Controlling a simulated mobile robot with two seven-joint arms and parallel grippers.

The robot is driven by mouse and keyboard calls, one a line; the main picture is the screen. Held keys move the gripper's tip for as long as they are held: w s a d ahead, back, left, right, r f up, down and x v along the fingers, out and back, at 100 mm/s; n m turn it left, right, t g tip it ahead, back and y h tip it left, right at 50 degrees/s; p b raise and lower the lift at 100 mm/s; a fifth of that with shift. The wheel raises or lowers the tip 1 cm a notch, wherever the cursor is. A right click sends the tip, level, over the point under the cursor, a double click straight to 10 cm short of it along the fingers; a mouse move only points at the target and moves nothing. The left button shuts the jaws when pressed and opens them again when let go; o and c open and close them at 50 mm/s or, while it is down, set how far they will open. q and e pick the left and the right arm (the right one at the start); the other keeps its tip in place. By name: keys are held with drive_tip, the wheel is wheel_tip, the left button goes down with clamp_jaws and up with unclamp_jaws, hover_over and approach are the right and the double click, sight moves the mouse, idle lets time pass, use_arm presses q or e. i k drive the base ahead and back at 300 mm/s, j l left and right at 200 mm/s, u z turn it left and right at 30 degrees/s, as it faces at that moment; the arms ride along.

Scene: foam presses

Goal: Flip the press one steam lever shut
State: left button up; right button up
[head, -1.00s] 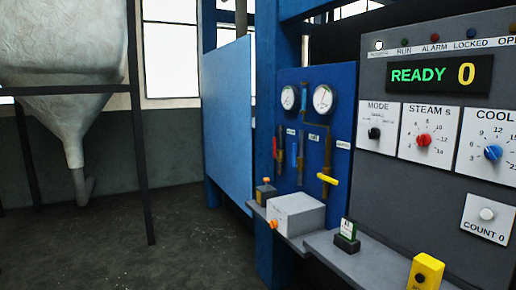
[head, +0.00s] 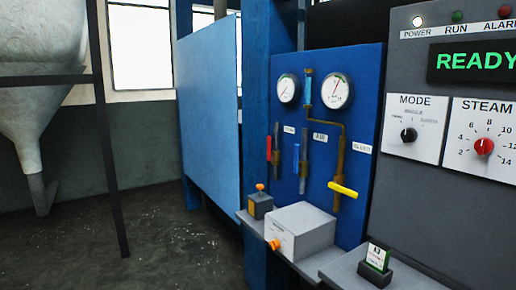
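A blue valve panel (head: 318,140) on the press carries three levers on pipes. The red lever (head: 269,148) at the left stands upright, along its pipe. The blue lever (head: 297,158) in the middle also stands upright, along its pipe. The yellow lever (head: 343,189) at the right lies nearly level, across its brass pipe. The small labels by the levers are too blurred to read surely, so I cannot tell which one is marked steam. Two round gauges, left (head: 288,88) and right (head: 337,91), sit above. Neither of my grippers is in view.
A grey control panel (head: 420,202) reading READY stands at right.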

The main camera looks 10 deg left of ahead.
sight(270, 158)
drive_tip(key=i+j, duration=1.05)
drive_tip(key=i+j+u, duration=0.15)
drive_tip(key=j, duration=0.15)
drive_tip(key=i+j+u, duration=0.15)
drive_tip(key=j, duration=0.15)
